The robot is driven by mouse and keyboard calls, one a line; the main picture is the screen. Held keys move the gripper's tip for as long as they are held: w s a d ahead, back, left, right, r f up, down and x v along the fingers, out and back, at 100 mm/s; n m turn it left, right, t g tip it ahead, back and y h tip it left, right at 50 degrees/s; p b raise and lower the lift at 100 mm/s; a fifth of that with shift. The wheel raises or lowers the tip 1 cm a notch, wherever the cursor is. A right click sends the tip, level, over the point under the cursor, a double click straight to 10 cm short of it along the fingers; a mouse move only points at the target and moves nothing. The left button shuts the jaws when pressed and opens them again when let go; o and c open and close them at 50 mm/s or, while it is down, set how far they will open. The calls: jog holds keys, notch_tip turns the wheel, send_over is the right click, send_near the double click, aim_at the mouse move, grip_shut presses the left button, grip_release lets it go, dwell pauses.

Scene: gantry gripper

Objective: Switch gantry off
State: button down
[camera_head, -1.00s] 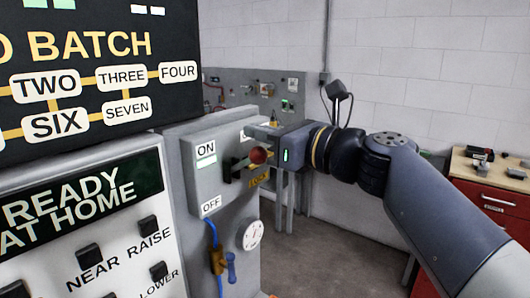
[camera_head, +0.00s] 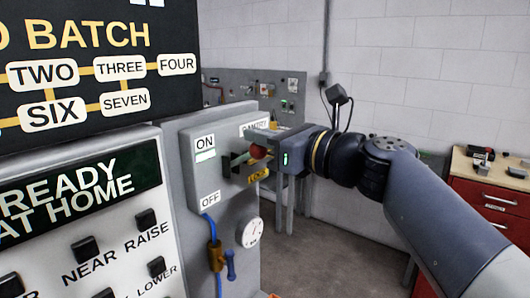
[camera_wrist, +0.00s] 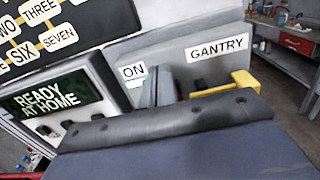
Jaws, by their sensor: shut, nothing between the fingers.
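The gantry switch is a grey wall box (camera_head: 183,178) with an ON label (camera_head: 204,142) above an OFF label (camera_head: 209,200). A pale lit strip shows under ON. Its lever ends in a red knob (camera_head: 258,151), which stands out from the box nearer the ON level. My gripper (camera_head: 250,136) is shut and empty, its fingers by the lever, just above and beside the knob. I cannot tell if they touch it.
The READY AT HOME panel (camera_head: 80,195) stands close on the left. A red drawer cabinet (camera_head: 488,205) is at the right. Open floor lies between.

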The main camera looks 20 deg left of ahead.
aim_at(248, 157)
jog(key=shift+f, duration=0.65)
jog(key=shift+a+f+b, duration=0.15)
jog(key=shift+f+b, duration=0.55)
jog(key=shift+d+f+b, duration=0.15)
jog(key=shift+f+b, duration=0.25)
jog(key=shift+f, duration=0.15)
jog(key=shift+d+f+b, duration=0.15)
jog(key=shift+f+b, duration=0.25)
jog(key=shift+f, duration=0.1)
jog(key=v, duration=0.8)
jog(key=shift+d+r+p, duration=0.2)
jog(key=shift+r+p, duration=0.15)
jog(key=shift+r, duration=0.05)
jog(key=x, duration=0.9)
jog(key=shift+s+a+f+b, duration=0.1)
jog(key=shift+f+b, duration=0.2)
jog(key=shift+r, duration=0.1)
